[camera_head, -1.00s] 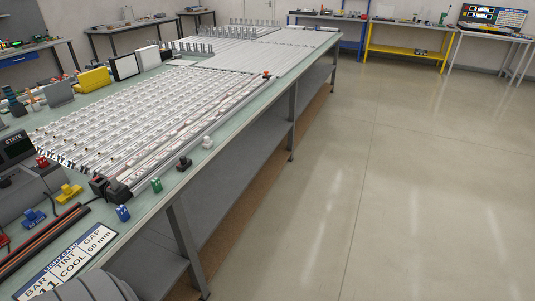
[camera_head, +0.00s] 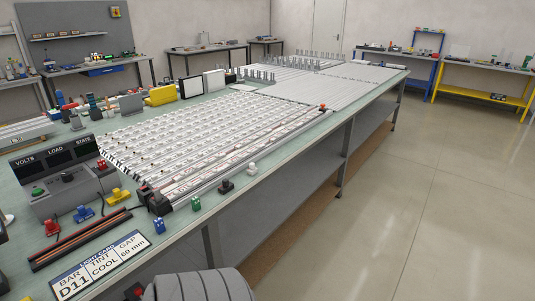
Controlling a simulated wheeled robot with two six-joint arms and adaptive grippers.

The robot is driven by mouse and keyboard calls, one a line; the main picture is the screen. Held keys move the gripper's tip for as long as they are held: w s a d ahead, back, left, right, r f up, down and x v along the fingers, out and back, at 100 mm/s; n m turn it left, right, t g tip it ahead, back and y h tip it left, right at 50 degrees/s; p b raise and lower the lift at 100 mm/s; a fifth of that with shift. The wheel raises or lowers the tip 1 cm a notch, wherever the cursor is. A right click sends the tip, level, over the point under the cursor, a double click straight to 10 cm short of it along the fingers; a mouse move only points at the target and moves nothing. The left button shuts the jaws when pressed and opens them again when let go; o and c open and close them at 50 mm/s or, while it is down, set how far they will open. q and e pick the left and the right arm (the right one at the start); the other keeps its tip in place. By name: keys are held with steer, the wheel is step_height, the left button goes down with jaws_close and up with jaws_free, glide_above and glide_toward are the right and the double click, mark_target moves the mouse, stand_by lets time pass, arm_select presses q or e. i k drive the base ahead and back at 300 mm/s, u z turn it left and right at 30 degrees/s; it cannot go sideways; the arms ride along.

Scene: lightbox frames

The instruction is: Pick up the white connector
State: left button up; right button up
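The white connector (camera_head: 252,168) is a small upright piece on the green bench top (camera_head: 180,238), near its front edge. It stands to the right of the black connector (camera_head: 226,187) and beside the long light bars (camera_head: 205,150). It is in plain view, with nothing on it. Neither of my grippers shows. A grey ribbed part at the bottom edge looks like part of my own arm.
A green connector (camera_head: 196,204) and a blue connector (camera_head: 158,226) stand along the same edge. The light card (camera_head: 98,267) lies at front left, below the power unit (camera_head: 62,178). The floor (camera_head: 400,220) right of the bench is clear.

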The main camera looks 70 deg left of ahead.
mark_target(252, 171)
steer(key=u, duration=0.25)
steer(key=i, duration=1.95)
steer(key=u, duration=0.95)
steer(key=i, duration=1)
steer(key=u, duration=0.9)
